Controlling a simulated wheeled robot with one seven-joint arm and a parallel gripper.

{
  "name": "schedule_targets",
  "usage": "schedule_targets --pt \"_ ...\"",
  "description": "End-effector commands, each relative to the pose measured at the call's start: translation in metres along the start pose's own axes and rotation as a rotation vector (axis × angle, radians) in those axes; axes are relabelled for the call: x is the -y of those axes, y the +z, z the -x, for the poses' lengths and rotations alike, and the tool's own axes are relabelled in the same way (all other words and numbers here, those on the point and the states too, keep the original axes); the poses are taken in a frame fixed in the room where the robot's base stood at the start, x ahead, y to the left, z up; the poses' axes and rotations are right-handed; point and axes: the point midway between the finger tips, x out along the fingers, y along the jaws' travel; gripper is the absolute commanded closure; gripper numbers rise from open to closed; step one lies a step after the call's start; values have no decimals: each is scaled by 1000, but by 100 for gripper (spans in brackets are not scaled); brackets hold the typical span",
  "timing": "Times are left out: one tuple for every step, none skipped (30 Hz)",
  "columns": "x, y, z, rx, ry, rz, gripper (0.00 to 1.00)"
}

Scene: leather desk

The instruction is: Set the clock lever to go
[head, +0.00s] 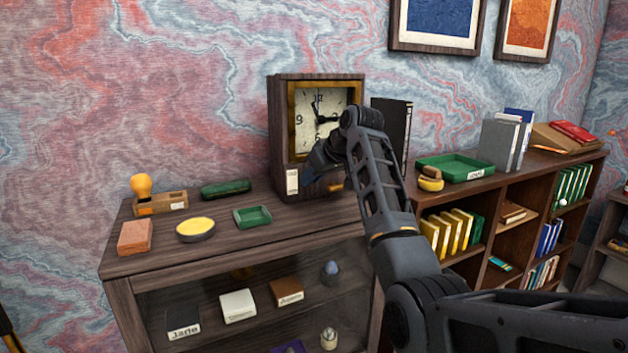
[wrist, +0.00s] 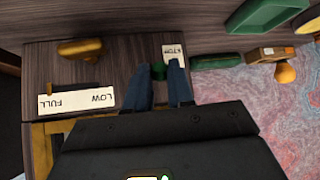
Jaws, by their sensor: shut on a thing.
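The clock (head: 277,130) is a dark wooden case with a brass-framed dial, standing on the wooden cabinet. My gripper (head: 309,180) is at the lower front of the case, below the dial. In the wrist view, my gripper's fingers (wrist: 160,74) are closed around a small green knob (wrist: 159,70), which appears to be the lever; its mount is mostly hidden. A partly covered white label (wrist: 175,58) is beside the fingers; a label also shows in the head view (head: 293,181). I cannot read the lever's setting. A yellow-brown knob (wrist: 80,48) sits near a label reading LOW and FULL (wrist: 77,99).
A black binder (head: 390,122) stands to the right, behind my arm.

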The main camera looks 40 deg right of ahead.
Motion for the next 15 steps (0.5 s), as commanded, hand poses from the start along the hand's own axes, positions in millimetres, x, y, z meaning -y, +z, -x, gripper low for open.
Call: schedule_targets --pt "-1 -3 1 27 -5 -6 100" --pt "-1 -4 1 41 -8 -9 100" --pt "-1 -5 1 59 -12 -12 100" --pt "-1 -6 1 72 -15 -15 100" --pt "-1 -6 2 83 -17 -17 100" --pt "-1 -7 2 97 -20 -19 100" --pt "-1 -8 2 106 -21 -21 100" --pt "-1 -8 2 114 -23 -23 100" --pt "-1 -8 2 123 -24 -25 100" --pt "-1 -9 2 129 -25 -26 100" --pt "-1 -9 2 134 -26 -27 100" --pt "-1 -9 2 140 -27 -28 100" --pt "-1 -9 2 143 -28 -29 100" --pt "-1 -10 2 145 -28 -30 100" --pt "-1 -10 2 148 -29 -30 100"
